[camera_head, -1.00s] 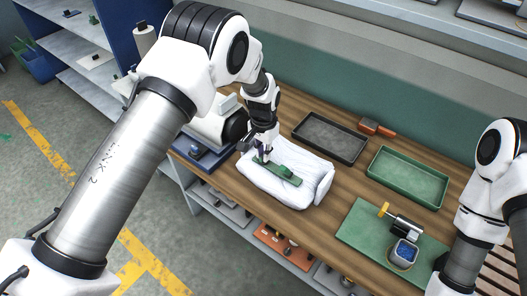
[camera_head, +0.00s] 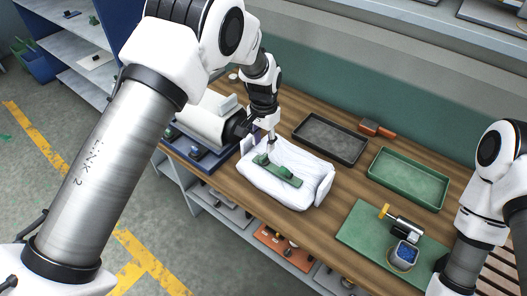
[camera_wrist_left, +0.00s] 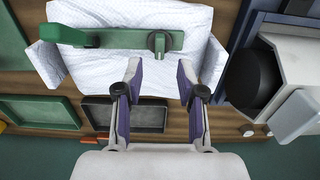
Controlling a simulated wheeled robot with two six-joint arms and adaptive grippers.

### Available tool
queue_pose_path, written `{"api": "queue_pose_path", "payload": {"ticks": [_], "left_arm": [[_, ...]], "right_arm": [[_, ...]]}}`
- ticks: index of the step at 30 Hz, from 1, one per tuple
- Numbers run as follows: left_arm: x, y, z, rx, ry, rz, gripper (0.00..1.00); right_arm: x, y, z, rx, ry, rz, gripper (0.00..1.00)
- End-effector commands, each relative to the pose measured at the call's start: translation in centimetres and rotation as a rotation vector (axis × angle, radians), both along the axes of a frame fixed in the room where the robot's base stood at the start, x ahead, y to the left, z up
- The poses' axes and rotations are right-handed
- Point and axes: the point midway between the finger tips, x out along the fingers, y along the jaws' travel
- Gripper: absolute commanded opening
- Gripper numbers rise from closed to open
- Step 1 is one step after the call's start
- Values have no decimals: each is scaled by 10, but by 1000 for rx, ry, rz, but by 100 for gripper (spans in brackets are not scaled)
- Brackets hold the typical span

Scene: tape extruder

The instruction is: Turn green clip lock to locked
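The green clip lock (camera_head: 287,177) lies on a white padded cushion on the wooden bench. In the left wrist view it is a green bar (camera_wrist_left: 118,39) with a dark green turn knob (camera_wrist_left: 158,43) near its right end and a raised green block (camera_wrist_left: 62,28) at its left end. My left gripper (camera_head: 270,147) is over the far left part of the clip in the head view. In the left wrist view my left gripper (camera_wrist_left: 157,66) is open and empty, with the knob just beyond and between its fingertips, apart from them. My right gripper is out of view.
The white cushion (camera_head: 262,187) has raised side bolsters. A black tray (camera_head: 330,138) and a green tray (camera_head: 409,178) stand behind and right. A green mat (camera_head: 362,232) carries a cup and a small device. A white machine (camera_head: 200,122) stands left of the cushion.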

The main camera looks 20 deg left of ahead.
Motion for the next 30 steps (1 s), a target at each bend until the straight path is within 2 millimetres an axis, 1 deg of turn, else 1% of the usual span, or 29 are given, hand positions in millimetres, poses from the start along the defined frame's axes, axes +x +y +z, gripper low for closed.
{"api": "queue_pose_path", "payload": {"ticks": [1,3,6,9,12,23,25,26,28,29,30], "left_arm": [[0,0,14,0,-2,0,39],[0,0,31,0,-1,0,39],[0,0,49,-1,1,0,39],[0,0,60,0,3,0,39],[-1,0,62,-1,4,0,39],[-1,0,62,-1,4,1,39],[-3,0,53,-1,18,1,39],[-6,1,45,-2,33,3,39],[-18,6,15,-10,89,15,39],[-29,9,0,-13,126,22,39],[-49,14,-21,-14,186,33,39]], "right_arm": [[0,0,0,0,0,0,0],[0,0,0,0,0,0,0],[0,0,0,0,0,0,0],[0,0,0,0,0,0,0],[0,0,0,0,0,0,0],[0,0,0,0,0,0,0],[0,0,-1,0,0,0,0],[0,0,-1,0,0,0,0],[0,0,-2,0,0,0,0],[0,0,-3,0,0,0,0],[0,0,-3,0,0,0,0]]}}
